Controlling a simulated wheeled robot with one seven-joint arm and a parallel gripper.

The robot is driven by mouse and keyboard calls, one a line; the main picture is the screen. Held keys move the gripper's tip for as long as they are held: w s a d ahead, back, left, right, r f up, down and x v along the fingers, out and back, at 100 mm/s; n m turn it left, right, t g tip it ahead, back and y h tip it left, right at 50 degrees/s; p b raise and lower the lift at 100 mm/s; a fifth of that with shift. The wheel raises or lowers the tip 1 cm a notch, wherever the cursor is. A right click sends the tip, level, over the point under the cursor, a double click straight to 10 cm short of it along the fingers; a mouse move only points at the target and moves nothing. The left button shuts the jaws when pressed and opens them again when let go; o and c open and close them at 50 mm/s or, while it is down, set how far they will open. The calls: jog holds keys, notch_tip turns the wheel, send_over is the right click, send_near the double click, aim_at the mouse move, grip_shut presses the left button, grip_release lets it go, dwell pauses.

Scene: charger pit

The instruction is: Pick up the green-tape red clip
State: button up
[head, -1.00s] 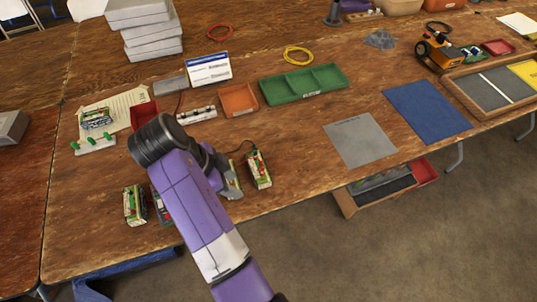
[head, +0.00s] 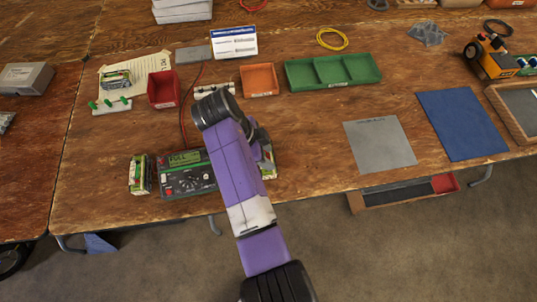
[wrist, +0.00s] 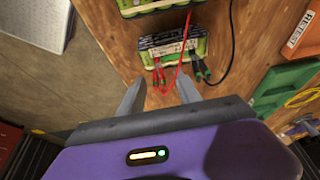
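My gripper (wrist: 160,92) is open and empty in the wrist view, its two grey fingers spread below a battery pack (wrist: 171,46) with green ends. Red clips (wrist: 158,73) and dark clips (wrist: 198,65) sit at the pack's near side, with red and black leads. The red clips lie ahead of the gap between my fingers, apart from them. I cannot make out which red clip carries green tape. In the head view my arm hides the gripper and the clips. The charger (head: 186,173) with a green screen shows left of my arm.
Another battery pack (head: 140,174) stands left of the charger. A red bin (head: 163,90), an orange tray (head: 259,80) and a green divided tray (head: 333,72) stand farther back. A grey mat (head: 380,144) and a blue mat (head: 461,124) lie at right. A red lead loops near my fingers.

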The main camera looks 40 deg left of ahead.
aim_at(268, 155)
jog(key=shift+x, duration=0.8)
jog(key=shift+c, duration=0.4)
jog(key=shift+s, duration=0.1)
grip_shut()
jog(key=shift+r, duration=0.15)
notch_tip(268, 155, up, 8)
jog(key=shift+r+b, duration=0.2)
jog(key=shift+b, duration=0.15)
notch_tip(268, 155, up, 11)
jog(key=p, duration=0.8)
